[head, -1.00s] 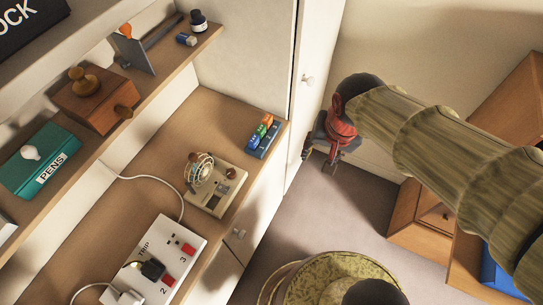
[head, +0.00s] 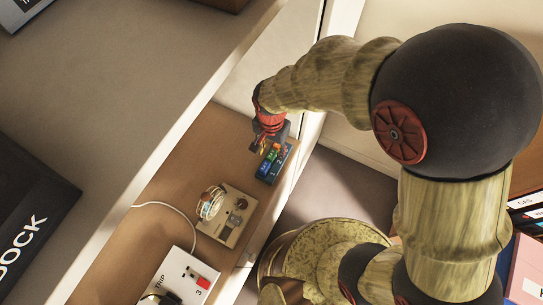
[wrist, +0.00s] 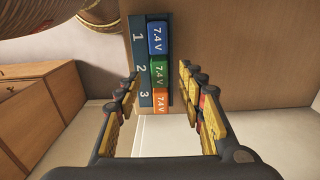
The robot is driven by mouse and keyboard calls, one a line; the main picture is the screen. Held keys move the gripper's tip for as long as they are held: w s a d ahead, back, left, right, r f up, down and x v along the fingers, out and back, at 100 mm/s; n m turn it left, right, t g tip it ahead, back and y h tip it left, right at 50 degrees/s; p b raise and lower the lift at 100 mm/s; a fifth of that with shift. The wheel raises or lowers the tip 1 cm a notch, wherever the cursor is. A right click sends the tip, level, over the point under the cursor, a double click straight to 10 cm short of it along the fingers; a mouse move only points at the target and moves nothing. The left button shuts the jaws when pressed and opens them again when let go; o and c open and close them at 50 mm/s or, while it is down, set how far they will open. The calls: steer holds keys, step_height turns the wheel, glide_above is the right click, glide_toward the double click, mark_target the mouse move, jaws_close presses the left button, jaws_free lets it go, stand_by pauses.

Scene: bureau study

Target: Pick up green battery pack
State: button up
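The green battery pack (wrist: 158,71) sits in the middle slot, marked 2, of a dark blue holder (wrist: 137,22) on the desk. A blue pack (wrist: 156,37) is in slot 1 and an orange pack (wrist: 160,101) is in slot 3, each marked 7.4V. In the head view the green pack (head: 268,156) shows just below my gripper (head: 268,141), which partly covers the holder. In the wrist view my gripper (wrist: 163,95) is open and empty, its fingers spread either side of the packs and apart from them.
A white power strip (head: 180,275) lies nearer the front. A shelf hangs over the desk's left side. The desk edge is close to the holder.

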mark_target(272, 154)
step_height(272, 154, down, 3)
steer(key=shift+f, duration=0.1)
steer(key=c, duration=0.3)
jaws_close()
